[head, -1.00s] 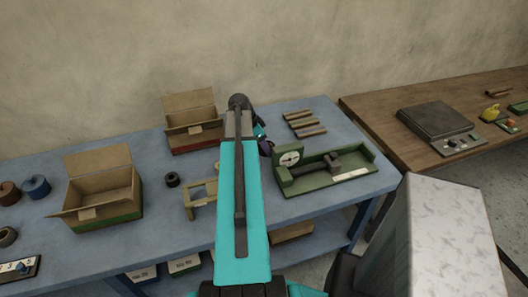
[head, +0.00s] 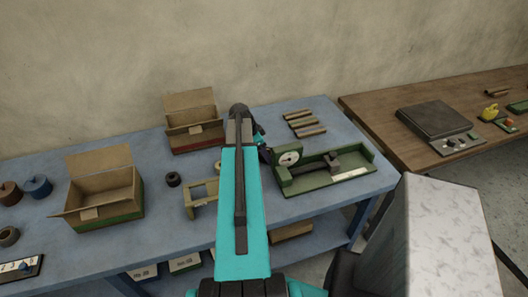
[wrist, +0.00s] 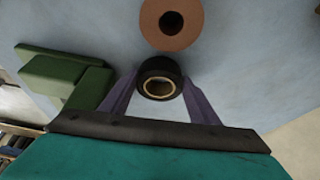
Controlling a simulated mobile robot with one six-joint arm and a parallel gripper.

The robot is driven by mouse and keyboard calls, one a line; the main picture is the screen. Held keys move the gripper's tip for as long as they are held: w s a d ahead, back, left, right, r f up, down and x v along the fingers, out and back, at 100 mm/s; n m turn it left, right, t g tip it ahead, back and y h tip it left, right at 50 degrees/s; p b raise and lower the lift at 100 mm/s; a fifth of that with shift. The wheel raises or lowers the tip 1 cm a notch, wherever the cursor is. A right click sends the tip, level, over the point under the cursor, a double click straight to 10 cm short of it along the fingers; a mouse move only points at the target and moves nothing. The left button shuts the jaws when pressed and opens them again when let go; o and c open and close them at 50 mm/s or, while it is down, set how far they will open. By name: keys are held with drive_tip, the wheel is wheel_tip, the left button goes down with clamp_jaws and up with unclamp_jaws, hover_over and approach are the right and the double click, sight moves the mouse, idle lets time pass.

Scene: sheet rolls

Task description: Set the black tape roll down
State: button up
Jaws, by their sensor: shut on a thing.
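The black tape roll (wrist: 159,70), with a tan core, is between the purple fingers of my gripper (wrist: 160,80) in the wrist view. The gripper is shut on it, with a finger at each side. The blue table top (wrist: 235,60) shows beyond the roll; I cannot tell whether the roll touches it. A brown roll (wrist: 171,24) lies on the table just past the black roll. In the head view my arm hides most of the gripper and the held roll.
A green fixture with a dial (head: 288,158) stands right of my arm. Several bars (head: 305,123) lie behind it. Open boxes (head: 105,187) and (head: 193,137), a small dark roll (head: 173,179) and a wooden frame (head: 200,198) are to the left.

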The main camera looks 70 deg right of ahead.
drive_tip(key=shift+f, duration=0.15)
drive_tip(key=o, duration=1.1)
drive_tip(key=shift+c, duration=0.2)
drive_tip(key=shift+r, duration=0.25)
drive_tip(key=b+v, duration=0.3)
drive_tip(key=v, duration=0.9)
drive_tip(key=shift+b, duration=0.4)
